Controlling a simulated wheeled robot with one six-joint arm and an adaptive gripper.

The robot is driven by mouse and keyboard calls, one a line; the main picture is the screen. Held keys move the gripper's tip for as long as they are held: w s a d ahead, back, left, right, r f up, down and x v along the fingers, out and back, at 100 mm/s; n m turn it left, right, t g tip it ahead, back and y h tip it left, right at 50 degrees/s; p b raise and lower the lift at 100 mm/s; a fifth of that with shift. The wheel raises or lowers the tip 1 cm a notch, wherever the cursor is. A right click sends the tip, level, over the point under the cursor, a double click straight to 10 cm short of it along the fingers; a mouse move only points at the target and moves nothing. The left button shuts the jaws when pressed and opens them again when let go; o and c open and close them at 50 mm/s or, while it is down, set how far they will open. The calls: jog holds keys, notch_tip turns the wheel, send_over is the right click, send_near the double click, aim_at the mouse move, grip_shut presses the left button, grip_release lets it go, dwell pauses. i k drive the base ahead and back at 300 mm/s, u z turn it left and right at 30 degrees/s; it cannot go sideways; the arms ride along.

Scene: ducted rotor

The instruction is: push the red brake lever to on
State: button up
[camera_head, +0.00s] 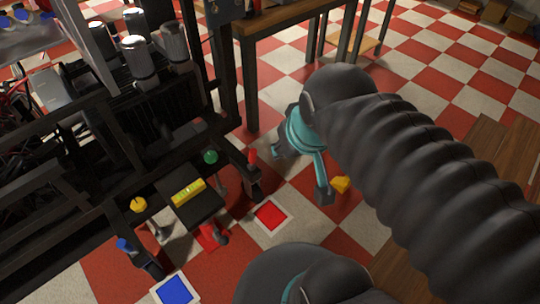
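A small red-tipped lever (252,156) stands on a dark block at the right end of the black frame, left of my gripper. I take it for the brake lever; its on and off marks are too small to read. A second red part (208,236) sits lower, below the black plate, and its shape is unclear. My gripper (301,168), teal and grey, hangs over the checkered floor to the right of the red-tipped lever. Its two fingers look spread apart with nothing between them. It appears apart from the lever.
Green (210,157), yellow (138,205) and blue (123,245) knobs surround a black plate with a yellow bar (188,192). Red (271,215) and blue (175,290) squares mark the floor. A yellow block (341,184) lies near my gripper. A wooden table (285,15) stands behind.

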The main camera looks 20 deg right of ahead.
aim_at(252, 153)
jog(key=z, duration=3)
jog(key=k, duration=0.45)
jog(key=u, duration=2.1)
